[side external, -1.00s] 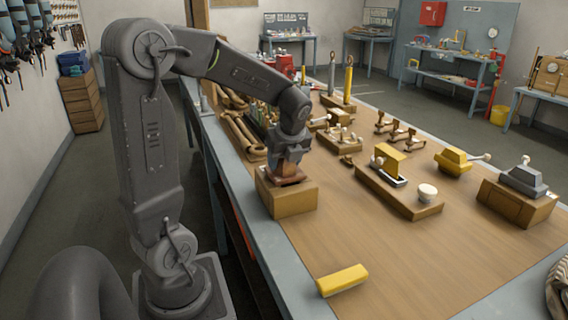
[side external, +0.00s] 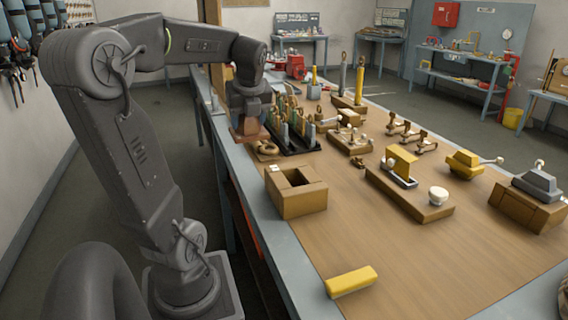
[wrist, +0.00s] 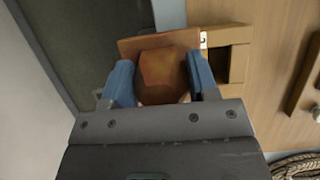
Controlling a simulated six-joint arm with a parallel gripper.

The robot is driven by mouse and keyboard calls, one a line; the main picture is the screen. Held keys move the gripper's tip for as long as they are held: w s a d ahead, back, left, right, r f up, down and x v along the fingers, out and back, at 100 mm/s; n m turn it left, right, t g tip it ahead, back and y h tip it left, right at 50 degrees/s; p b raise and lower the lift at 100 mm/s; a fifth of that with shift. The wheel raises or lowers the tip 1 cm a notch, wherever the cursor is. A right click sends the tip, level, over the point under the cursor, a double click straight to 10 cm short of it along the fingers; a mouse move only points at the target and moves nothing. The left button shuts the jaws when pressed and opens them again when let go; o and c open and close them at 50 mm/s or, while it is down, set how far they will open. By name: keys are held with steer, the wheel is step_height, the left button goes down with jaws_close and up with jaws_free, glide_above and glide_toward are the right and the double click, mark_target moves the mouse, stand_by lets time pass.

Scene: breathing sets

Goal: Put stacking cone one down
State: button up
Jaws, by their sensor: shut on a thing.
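My gripper (side external: 251,118) is shut on stacking cone one (wrist: 163,80), a brown-orange faceted piece with a flat square base. In the wrist view the cone sits between my two blue fingers, its base beyond the fingertips. In the side view the cone's base (side external: 250,136) shows below my gripper, near the left edge of the workbench. I cannot tell whether it touches anything below. The wooden box (side external: 298,192) stands in front of it on the bench, its square opening empty. The box also shows in the wrist view (wrist: 241,36), right of the cone.
A coiled rope ring (side external: 267,147) lies close beside the cone. A dark rack (side external: 300,143) with several upright tools stands just right of it. A yellow block (side external: 350,281) lies at the bench front. The bench top between box and yellow block is clear.

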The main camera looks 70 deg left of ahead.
steer(key=w+d+f, duration=0.3)
steer(key=d+f, duration=0.1)
steer(key=d, duration=0.3)
steer(key=w+d+f, duration=0.3)
steer(key=d+f, duration=0.2)
steer(key=d, duration=0.3)
steer(key=w+d+f, duration=0.3)
steer(key=d+f, duration=0.1)
steer(key=d, duration=0.4)
steer(key=shift+d+f, duration=0.2)
steer(key=shift+d, duration=0.05)
steer(key=shift+f, duration=2.05)
steer(key=shift+f, duration=0.1)
steer(key=o, duration=1.3)
